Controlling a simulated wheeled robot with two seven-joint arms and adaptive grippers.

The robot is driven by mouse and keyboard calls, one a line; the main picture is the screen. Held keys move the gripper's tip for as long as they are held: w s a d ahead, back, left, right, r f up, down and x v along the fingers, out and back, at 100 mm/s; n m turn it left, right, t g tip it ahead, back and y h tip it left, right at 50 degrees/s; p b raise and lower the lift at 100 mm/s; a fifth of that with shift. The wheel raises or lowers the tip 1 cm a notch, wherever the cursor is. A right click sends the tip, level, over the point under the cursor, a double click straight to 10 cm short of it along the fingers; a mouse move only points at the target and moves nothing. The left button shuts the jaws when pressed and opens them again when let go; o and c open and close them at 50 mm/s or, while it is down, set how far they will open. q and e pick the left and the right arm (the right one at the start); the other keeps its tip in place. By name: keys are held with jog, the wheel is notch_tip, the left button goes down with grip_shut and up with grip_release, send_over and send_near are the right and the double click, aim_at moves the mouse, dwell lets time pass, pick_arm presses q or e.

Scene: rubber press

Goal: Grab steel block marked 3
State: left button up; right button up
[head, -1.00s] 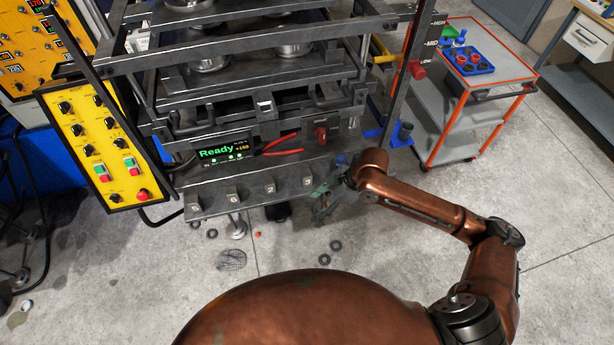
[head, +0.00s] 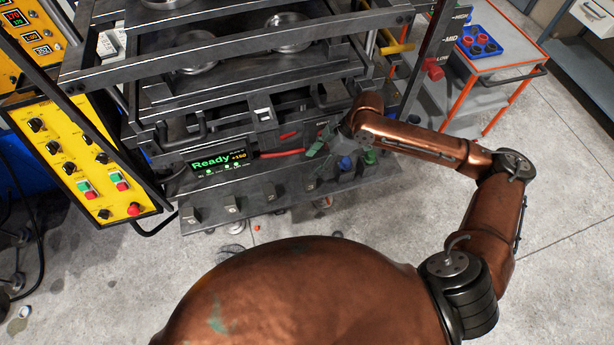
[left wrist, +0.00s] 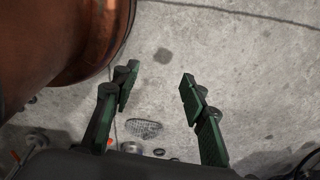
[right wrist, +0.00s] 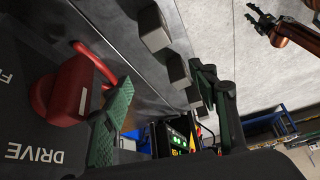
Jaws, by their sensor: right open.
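Several small steel blocks stand in a row along the front ledge of the press. In the head view they run from a left block (head: 190,215) through a second (head: 231,207) and a third (head: 270,194) to a right one (head: 309,185). Their markings are too small to read. My right gripper (head: 318,145) is open above the ledge's right part, apart from the blocks. In the right wrist view a near block (right wrist: 153,28) and another block (right wrist: 178,70) show beyond the open fingers (right wrist: 160,108). My left gripper (left wrist: 160,75) is open and empty above the floor.
A red drive handle (right wrist: 75,90) is close beside one right finger. The "Ready" display (head: 218,161) sits behind the ledge. A yellow control panel (head: 80,160) stands left, a cart (head: 487,95) at right. Press bars (head: 260,40) rise behind.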

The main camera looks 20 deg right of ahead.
send_near(303, 185)
jog(key=shift+a+f, duration=0.4)
jog(key=shift+f, duration=0.1)
jog(key=shift+w+a+f, duration=0.1)
jog(key=shift+a+f, duration=0.1)
jog(key=shift+f, duration=0.1)
jog(key=shift+x, duration=0.95)
jog(key=x, duration=0.4)
jog(key=shift+a+f, duration=0.15)
jog(key=shift+f, duration=0.2)
pick_arm(q)
jog(key=shift+s+a+r, duration=0.1)
jog(key=shift+s, duration=0.5)
pick_arm(e)
jog(key=shift+c, duration=0.6)
